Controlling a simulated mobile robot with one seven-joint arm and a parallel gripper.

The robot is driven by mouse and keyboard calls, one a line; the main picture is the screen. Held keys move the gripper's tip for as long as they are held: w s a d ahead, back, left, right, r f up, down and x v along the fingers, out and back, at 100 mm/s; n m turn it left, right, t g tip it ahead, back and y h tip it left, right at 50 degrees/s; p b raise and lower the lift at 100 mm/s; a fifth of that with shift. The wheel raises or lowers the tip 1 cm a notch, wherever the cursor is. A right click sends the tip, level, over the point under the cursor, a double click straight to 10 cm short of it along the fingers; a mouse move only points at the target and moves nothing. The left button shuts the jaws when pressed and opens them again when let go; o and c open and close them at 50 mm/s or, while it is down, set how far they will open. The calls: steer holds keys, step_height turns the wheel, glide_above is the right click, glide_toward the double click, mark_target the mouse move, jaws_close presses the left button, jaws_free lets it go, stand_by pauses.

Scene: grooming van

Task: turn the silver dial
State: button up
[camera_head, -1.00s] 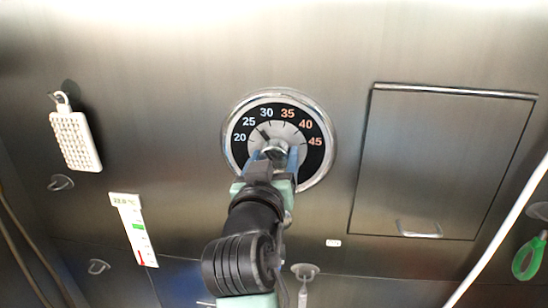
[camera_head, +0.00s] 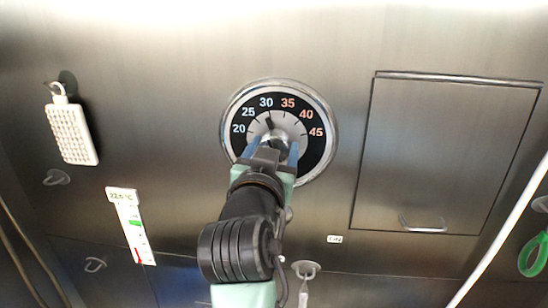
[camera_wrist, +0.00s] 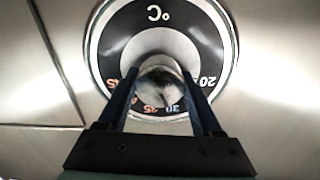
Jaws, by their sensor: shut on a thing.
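The silver dial (camera_head: 279,138) is a round knob in the middle of a black ring scale with numbers from 20 to 45, on the steel wall. Its dark pointer stands near 30 in the head view. In the wrist view the dial (camera_wrist: 160,88) shows upside down with the °C mark at the top. My gripper (camera_head: 275,146) is shut on the dial, one blue finger on each side of it. The fingers also show in the wrist view (camera_wrist: 160,92). My arm hides the lower part of the scale.
A closed steel hatch (camera_head: 440,150) with a handle is at right. A white brush (camera_head: 72,132) hangs at left above a thermometer strip (camera_head: 131,228). A green-handled tool (camera_head: 533,255) hangs at far right.

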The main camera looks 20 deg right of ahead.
steer(key=m+b, duration=0.4)
steer(key=m, duration=0.2)
steer(key=shift+f, duration=0.15)
steer(key=m+b, duration=0.3)
steer(key=m, duration=0.3)
steer(key=shift+m+b, duration=0.3)
steer(key=shift+b, duration=0.1)
steer(key=shift+d, duration=0.1)
steer(key=o, duration=1.4)
steer(key=shift+c, duration=0.2)
steer(key=b+v, duration=0.4)
steer(key=v, duration=0.9)
steer(key=shift+r, duration=0.3)
steer(key=shift+s+d, duration=0.1)
